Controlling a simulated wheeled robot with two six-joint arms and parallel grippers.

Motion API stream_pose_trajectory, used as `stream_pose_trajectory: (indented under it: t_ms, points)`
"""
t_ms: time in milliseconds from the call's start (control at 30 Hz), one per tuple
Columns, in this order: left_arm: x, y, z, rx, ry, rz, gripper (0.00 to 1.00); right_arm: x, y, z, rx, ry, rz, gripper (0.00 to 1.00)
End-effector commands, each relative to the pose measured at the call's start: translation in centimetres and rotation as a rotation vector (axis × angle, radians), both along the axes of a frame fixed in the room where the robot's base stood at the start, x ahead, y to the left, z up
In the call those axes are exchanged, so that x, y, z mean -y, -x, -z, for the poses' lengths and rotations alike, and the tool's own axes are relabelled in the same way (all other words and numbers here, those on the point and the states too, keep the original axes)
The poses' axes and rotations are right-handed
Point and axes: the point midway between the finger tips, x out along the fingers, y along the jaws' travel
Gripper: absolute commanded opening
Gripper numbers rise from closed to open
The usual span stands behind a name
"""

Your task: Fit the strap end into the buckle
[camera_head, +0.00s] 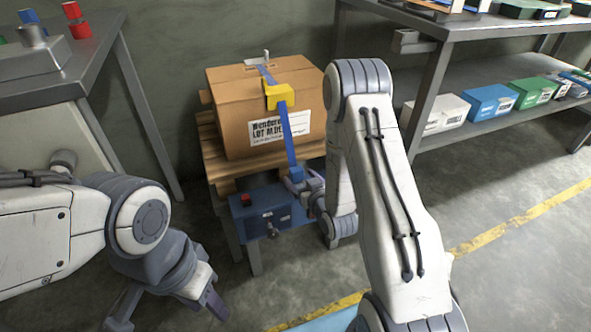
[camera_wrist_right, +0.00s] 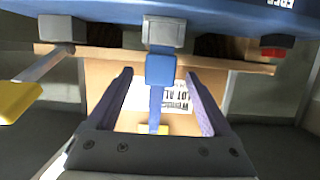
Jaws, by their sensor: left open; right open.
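A blue strap (camera_head: 286,128) runs over a cardboard box and down its front through a yellow piece (camera_head: 279,96). In the right wrist view, the strap's blue end piece (camera_wrist_right: 160,70) lies against a grey block, apparently the buckle (camera_wrist_right: 163,33), on the blue machine. I cannot tell how deep it sits in the block. My right gripper (camera_wrist_right: 160,90) is open, one finger on each side of the strap, with gaps to both. In the head view this gripper (camera_head: 305,187) is partly hidden by my right arm. My left gripper (camera_head: 168,308) is open and empty at lower left.
The cardboard box (camera_head: 228,108) stands on a wooden pallet (camera_head: 217,165). The blue machine (camera_head: 262,213) with a red button is in front. A grey table (camera_head: 60,85) is at left; a shelf (camera_head: 480,128) with small boxes is at right. A yellow-ended bar (camera_wrist_right: 20,98) shows in the wrist view.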

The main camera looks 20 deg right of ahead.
Motion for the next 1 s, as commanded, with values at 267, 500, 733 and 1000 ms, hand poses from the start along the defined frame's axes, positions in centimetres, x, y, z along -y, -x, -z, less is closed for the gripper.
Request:
stream_pose_trajectory:
  t_ms: [267, 500, 733, 1000]
  points:
    - [0.0, 0.0, -0.8, 0.000, 0.000, 0.000, 0.44, 0.1, 3.4, -1.1, -0.001, -0.001, 0.001, 0.84]
    - [0.0, 0.0, -0.8, 0.000, 0.000, 0.000, 0.44, 0.1, 3.7, -1.1, 0.001, -0.001, 0.000, 0.84]
    - [0.0, 0.0, -0.8, 0.000, 0.000, 0.000, 0.44, 0.1, 3.7, -1.1, 0.001, -0.001, 0.000, 0.84]
    - [0.0, 0.0, -0.8, 0.000, 0.000, 0.000, 0.44, -1.9, 3.0, -1.6, -0.062, 0.020, -0.047, 0.84]
